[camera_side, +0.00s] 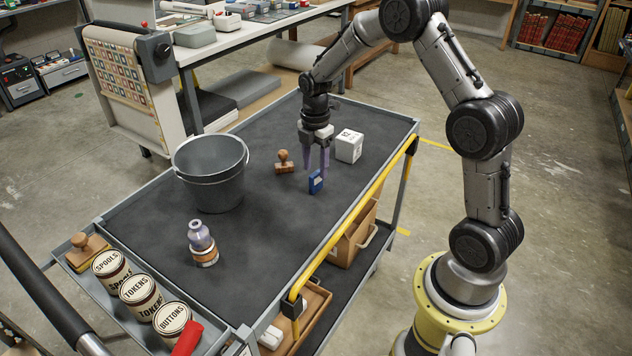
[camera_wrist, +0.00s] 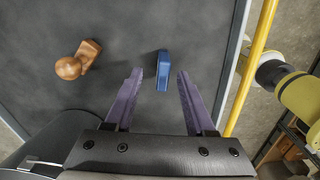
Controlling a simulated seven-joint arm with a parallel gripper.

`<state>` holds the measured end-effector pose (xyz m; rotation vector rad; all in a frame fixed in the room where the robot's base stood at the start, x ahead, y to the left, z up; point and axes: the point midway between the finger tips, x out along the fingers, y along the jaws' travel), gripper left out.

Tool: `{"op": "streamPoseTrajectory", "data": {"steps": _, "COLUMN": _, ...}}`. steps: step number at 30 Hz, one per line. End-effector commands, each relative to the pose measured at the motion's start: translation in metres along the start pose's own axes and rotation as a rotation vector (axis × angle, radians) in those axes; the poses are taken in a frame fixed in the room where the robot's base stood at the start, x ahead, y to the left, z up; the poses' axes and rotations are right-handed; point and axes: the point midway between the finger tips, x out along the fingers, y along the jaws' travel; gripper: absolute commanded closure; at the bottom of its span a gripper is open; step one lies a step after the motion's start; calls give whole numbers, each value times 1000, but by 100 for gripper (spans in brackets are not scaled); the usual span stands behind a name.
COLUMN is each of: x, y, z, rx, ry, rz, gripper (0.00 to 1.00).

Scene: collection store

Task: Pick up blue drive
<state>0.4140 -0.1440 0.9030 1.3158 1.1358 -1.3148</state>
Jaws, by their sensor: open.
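The blue drive (camera_side: 316,182) is a small blue block standing on the dark top of the cart, right of the middle in the side view. My gripper (camera_side: 316,172) is above it, pointing down, with its purple fingers apart. In the wrist view the blue drive (camera_wrist: 163,70) lies a little beyond the fingertips, between the lines of the two open fingers. My gripper (camera_wrist: 157,72) holds nothing there. In the side view one finger partly overlaps the drive, so I cannot tell the exact height gap.
A wooden stamp (camera_side: 285,163) sits left of the drive and a white box (camera_side: 349,146) right behind it. The yellow rail (camera_side: 350,232) runs along the cart's near right edge. The mat's front middle is clear.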

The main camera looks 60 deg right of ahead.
Motion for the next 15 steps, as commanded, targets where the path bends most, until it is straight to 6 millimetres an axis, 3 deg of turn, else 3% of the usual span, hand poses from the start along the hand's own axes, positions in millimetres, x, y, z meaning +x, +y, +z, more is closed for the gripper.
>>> {"op": "streamPoseTrajectory", "data": {"steps": 9, "x": 42, "y": -5, "z": -3, "rx": 0, "ry": 1, "rz": -4, "gripper": 45}}
{"op": "streamPoseTrajectory", "data": {"steps": 15, "x": 47, "y": -4, "z": -3, "rx": 0, "ry": 0, "rz": 0, "gripper": 45}}
